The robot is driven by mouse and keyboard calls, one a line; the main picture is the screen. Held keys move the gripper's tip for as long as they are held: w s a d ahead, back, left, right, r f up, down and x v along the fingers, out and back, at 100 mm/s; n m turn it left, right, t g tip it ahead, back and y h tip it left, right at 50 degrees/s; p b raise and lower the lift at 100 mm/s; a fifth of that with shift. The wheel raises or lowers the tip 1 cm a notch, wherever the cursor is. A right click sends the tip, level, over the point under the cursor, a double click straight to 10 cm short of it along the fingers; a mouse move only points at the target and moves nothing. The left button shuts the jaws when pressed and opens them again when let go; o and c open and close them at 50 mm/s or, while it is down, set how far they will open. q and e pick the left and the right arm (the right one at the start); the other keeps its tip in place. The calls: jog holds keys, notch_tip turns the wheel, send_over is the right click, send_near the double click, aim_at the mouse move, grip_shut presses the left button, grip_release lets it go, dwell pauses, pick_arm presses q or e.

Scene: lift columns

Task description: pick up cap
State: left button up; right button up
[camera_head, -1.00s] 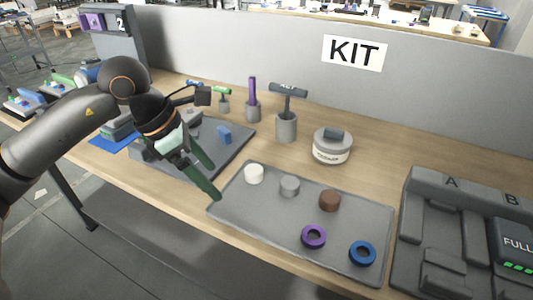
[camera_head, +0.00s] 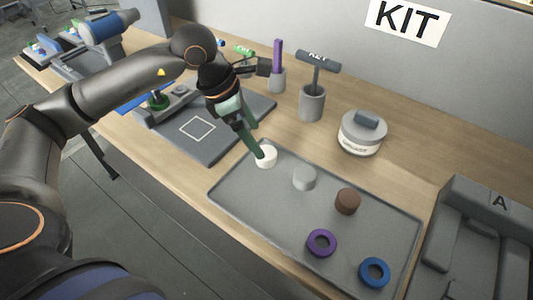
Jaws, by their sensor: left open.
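A white round cap (camera_head: 265,157) lies at the back left corner of the grey tray (camera_head: 235,198). A grey cap (camera_head: 304,177) and a brown cap (camera_head: 347,201) lie to its right on the same tray. My left gripper (camera_head: 259,145) is open, with green fingers pointing down at the white cap. One fingertip overlaps the cap's upper edge in the picture; I cannot tell whether it touches. The other finger is partly hidden behind. My right gripper is not in view.
A purple ring (camera_head: 321,243) and a blue ring (camera_head: 374,272) lie at the tray's front. A tool holder (camera_head: 312,103) and a round lidded container (camera_head: 362,133) stand behind. A dark mat (camera_head: 213,147) is left; a grey fixture (camera_head: 480,240) is right.

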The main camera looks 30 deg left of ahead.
aim_at(267, 152)
pick_arm(q)
jog(key=x, duration=0.5)
jog(key=shift+d+f, duration=0.15)
jog(key=shift+f, duration=0.15)
grip_shut()
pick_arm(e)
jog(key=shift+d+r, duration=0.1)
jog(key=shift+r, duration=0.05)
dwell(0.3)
pick_arm(q)
jog(key=shift+r, duration=0.1)
jog(key=shift+r, duration=0.45)
notch_tip(267, 152, up, 2)
jog(key=shift+r, duration=0.2)
jog(key=s+r, duration=1.1)
jog(key=s, duration=0.3)
jog(key=shift+r+p, duration=0.25)
jog(key=shift+p, duration=0.1)
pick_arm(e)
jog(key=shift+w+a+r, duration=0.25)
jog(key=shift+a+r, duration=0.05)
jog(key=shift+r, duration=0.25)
